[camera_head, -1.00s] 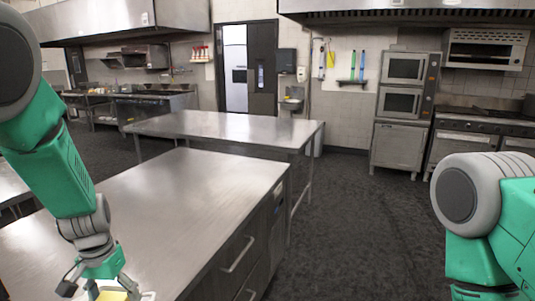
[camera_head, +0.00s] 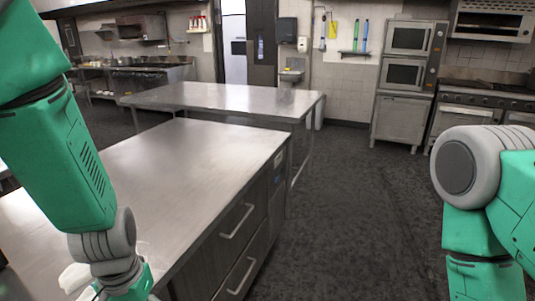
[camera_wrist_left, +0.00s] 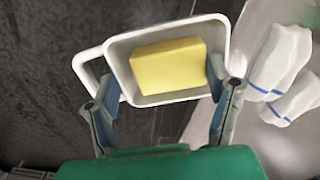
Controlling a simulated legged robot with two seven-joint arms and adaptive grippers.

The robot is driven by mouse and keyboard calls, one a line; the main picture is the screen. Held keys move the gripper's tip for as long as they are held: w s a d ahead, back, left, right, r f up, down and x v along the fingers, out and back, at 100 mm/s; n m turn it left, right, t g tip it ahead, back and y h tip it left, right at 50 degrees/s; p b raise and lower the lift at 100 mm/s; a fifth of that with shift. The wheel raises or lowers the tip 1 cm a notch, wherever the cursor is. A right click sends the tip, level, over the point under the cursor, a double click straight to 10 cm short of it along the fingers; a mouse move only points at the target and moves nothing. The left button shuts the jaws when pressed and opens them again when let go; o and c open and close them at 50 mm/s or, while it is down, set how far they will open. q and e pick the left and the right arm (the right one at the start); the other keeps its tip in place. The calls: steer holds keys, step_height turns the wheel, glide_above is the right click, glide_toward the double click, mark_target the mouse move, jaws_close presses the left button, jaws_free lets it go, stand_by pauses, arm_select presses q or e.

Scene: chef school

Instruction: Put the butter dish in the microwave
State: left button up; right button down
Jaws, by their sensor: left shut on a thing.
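The white butter dish (camera_wrist_left: 120,60) with a yellow block of butter (camera_wrist_left: 168,66) in it shows in the left wrist view. My left gripper (camera_wrist_left: 165,100) is shut on it, one finger at each side of the dish. In the head view only my left wrist shows at the lower left; the fingers and dish are below the frame. Two stacked microwave-like ovens, the upper (camera_head: 409,38) and the lower (camera_head: 403,74), stand far off at the back right, doors shut. I cannot tell which one is meant. My right arm shows at the right edge, its gripper out of frame.
A steel counter (camera_head: 180,165) with drawers is close on the left, and a second steel table (camera_head: 220,97) stands behind it. White cloth-like items with blue stripes (camera_wrist_left: 280,65) lie beside the dish. Open dark floor (camera_head: 350,190) leads toward the ovens.

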step_height(320, 180, down, 9)
steer(key=b, duration=0.7)
steer(key=shift+r+b, duration=0.2)
steer(key=shift+b, duration=0.1)
steer(key=shift+a, duration=0.2)
